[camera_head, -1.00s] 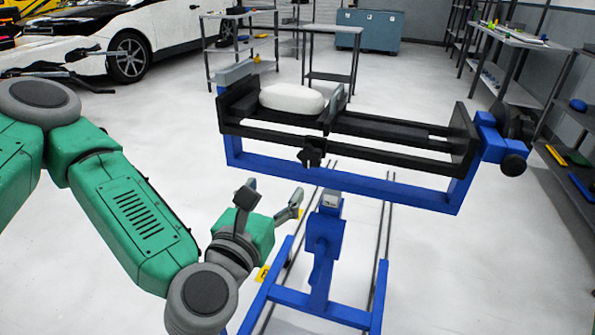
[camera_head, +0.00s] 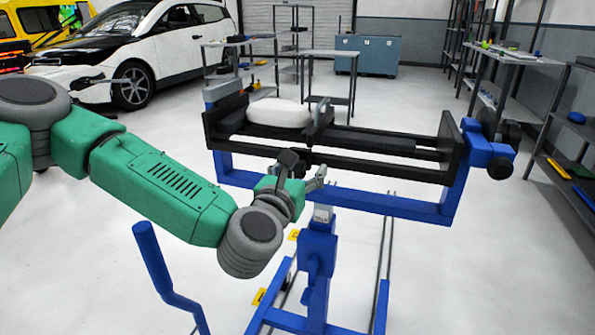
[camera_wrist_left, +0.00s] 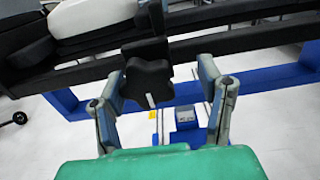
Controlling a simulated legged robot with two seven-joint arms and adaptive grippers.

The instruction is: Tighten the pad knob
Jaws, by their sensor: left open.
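The pad knob (camera_wrist_left: 148,84) is a black, lobed knob on the front of the black clamp frame (camera_head: 375,165). A white pad (camera_head: 279,112) rests in that frame; its edge also shows in the left wrist view (camera_wrist_left: 88,16). My left gripper (camera_head: 304,166) is open in front of the knob. In the left wrist view my left gripper (camera_wrist_left: 162,70) has a finger on each side of the knob, the left one nearer; contact cannot be told. In the head view the gripper largely covers the knob. My right gripper is out of view.
A blue stand (camera_head: 318,252) with rails carries the frame. A bent blue bar (camera_head: 160,262) rises at lower left. A black round handle (camera_head: 500,168) sits at the frame's right end. Shelves (camera_head: 575,150) line the right side; a car (camera_head: 130,55) stands behind. Open floor lies around.

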